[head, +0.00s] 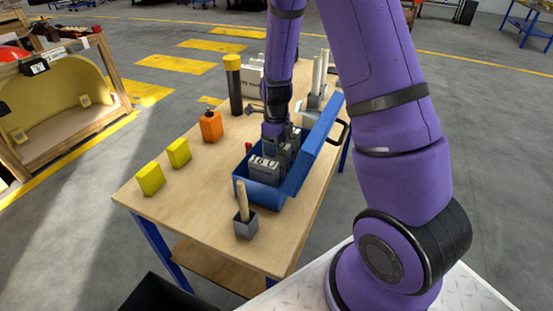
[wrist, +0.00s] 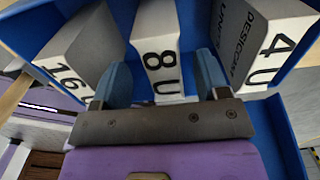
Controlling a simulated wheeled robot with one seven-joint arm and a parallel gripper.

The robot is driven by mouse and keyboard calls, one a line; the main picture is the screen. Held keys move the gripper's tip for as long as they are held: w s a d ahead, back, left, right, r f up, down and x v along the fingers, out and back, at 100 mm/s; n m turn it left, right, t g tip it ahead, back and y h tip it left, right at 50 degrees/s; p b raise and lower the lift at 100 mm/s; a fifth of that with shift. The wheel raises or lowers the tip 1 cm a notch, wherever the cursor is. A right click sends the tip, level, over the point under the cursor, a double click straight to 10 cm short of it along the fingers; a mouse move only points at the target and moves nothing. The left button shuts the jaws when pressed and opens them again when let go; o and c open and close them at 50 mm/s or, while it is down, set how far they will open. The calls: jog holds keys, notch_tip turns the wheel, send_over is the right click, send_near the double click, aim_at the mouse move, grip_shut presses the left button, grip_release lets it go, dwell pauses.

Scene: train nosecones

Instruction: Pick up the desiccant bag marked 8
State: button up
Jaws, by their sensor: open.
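The desiccant bag marked 8 (wrist: 160,50) is a grey-white block with black print, standing in the open blue toolbox (head: 266,196). In the wrist view it stands between two similar bags, one marked 16 (wrist: 75,55) and one marked 4 (wrist: 268,45). My gripper (wrist: 162,80) is open, with one blue-grey finger on each side of the bag marked 8. Contact cannot be told. In the head view my gripper (head: 272,133) is down at the toolbox and partly hides the bags.
The toolbox's raised blue lid (head: 318,150) stands just right of the bags. On the wooden table (head: 190,205) are two yellow blocks (head: 164,166), an orange bottle (head: 211,126), a dark post with a yellow top (head: 234,88) and a wood-handled grey block (head: 245,225). The table's left front is clear.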

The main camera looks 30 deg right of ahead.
jog(key=shift+w+d+f, duration=0.1)
jog(key=shift+d+f, duration=0.05)
jog(key=shift+f, duration=1.7)
jog(key=c, duration=1.1)
jog(key=shift+r, duration=0.2)
